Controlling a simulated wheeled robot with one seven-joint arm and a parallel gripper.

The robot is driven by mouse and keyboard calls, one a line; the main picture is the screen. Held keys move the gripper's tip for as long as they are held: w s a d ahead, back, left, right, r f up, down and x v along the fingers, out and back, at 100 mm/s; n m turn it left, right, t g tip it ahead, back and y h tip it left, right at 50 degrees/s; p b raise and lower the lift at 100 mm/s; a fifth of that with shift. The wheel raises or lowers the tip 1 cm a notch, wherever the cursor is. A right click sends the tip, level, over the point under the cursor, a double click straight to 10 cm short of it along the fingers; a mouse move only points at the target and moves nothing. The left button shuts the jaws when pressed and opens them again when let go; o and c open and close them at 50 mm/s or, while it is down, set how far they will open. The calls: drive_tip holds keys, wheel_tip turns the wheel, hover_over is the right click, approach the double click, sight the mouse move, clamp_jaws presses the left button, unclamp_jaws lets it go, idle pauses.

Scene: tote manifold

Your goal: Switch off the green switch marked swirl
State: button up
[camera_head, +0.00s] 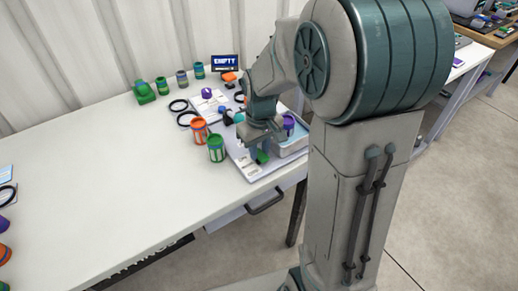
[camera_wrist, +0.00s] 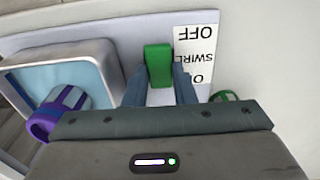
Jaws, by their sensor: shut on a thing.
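The green switch (camera_wrist: 158,66) stands on a pale panel (camera_wrist: 120,28) in the wrist view. Beside it is a white label (camera_wrist: 196,50) that reads upside down, with OFF at its far end, SWIRL in the middle and a partly hidden O at the near end. My gripper (camera_wrist: 160,88) has one finger on each side of the switch and is shut on it.
A light-blue basin (camera_wrist: 62,72) and a purple-and-blue cup (camera_wrist: 52,116) are close on the left in the wrist view. Orange (camera_head: 199,131) and green (camera_head: 216,149) cups stand left of my gripper. The table's left part (camera_head: 90,180) is mostly clear.

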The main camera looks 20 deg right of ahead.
drive_tip(key=t+b, duration=0.1)
drive_tip(key=b, duration=0.1)
drive_tip(key=t+b, duration=0.1)
drive_tip(key=b, duration=0.1)
drive_tip(key=t+y+b, duration=0.1)
drive_tip(key=b, duration=0.1)
drive_tip(key=shift+s+d+f, duration=0.1)
drive_tip(key=shift+s+f, duration=0.15)
drive_tip(key=shift+s, duration=0.15)
drive_tip(key=shift+t+b, duration=0.5)
drive_tip(key=shift+b, duration=0.4)
drive_tip(key=shift+s+r, duration=0.1)
drive_tip(key=shift+r, duration=0.15)
drive_tip(key=o, duration=1)
drive_tip(key=p+v, duration=0.1)
drive_tip(key=v, duration=0.6)
drive_tip(key=p+v, duration=0.1)
drive_tip(key=v, duration=0.6)
drive_tip(key=shift+s+d, duration=0.15)
drive_tip(key=shift+d, duration=0.1)
